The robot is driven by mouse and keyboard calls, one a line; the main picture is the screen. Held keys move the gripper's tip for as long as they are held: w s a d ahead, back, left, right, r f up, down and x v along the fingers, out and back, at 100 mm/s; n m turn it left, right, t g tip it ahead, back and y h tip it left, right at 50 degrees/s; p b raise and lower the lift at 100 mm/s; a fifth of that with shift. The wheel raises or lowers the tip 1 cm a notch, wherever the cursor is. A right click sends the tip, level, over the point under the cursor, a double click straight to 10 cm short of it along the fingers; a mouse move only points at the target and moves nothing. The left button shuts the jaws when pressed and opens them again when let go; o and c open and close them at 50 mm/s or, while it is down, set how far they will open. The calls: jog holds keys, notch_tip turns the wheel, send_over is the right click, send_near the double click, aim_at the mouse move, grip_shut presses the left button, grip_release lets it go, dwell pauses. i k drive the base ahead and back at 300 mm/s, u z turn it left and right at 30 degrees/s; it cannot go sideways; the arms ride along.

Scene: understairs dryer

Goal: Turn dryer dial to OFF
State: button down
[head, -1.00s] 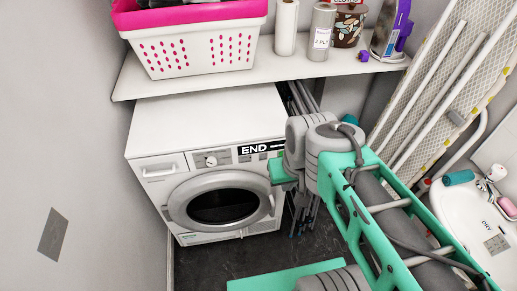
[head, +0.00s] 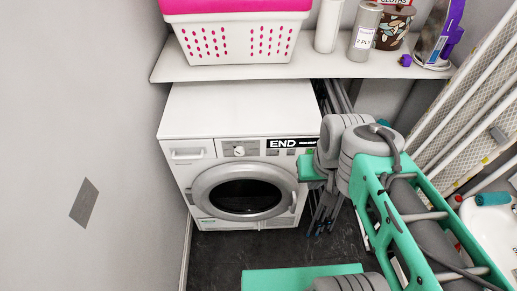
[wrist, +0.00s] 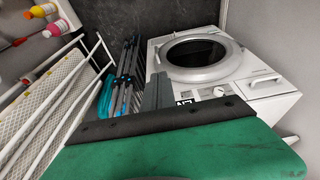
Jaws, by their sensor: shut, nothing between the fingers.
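The white dryer (head: 240,115) stands under a shelf. Its small round dial (head: 239,151) is on the front panel, left of a dark display reading "END" (head: 284,143). The setting it points to is too small to read. In the wrist view the dryer (wrist: 255,70) appears turned over, with the dial (wrist: 220,91) partly behind my gripper's edge. My gripper (wrist: 157,92) is shut and empty, its grey fingers beside the dryer's panel in that picture. In the head view its green body (head: 308,168) is at the dryer's right front, apart from the dial; the fingertips are hard to make out.
The shelf (head: 205,72) above holds a white basket (head: 238,42), a spray can (head: 365,30) and a patterned pot (head: 393,27). Folded poles (head: 325,205) stand right of the dryer. An ironing board (wrist: 40,85) and a basin (head: 490,220) are further right in the head view.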

aim_at(239, 151)
jog(key=k, duration=1.65)
jog(key=u, duration=0.8)
jog(key=i, duration=1.6)
jog(key=z, duration=0.8)
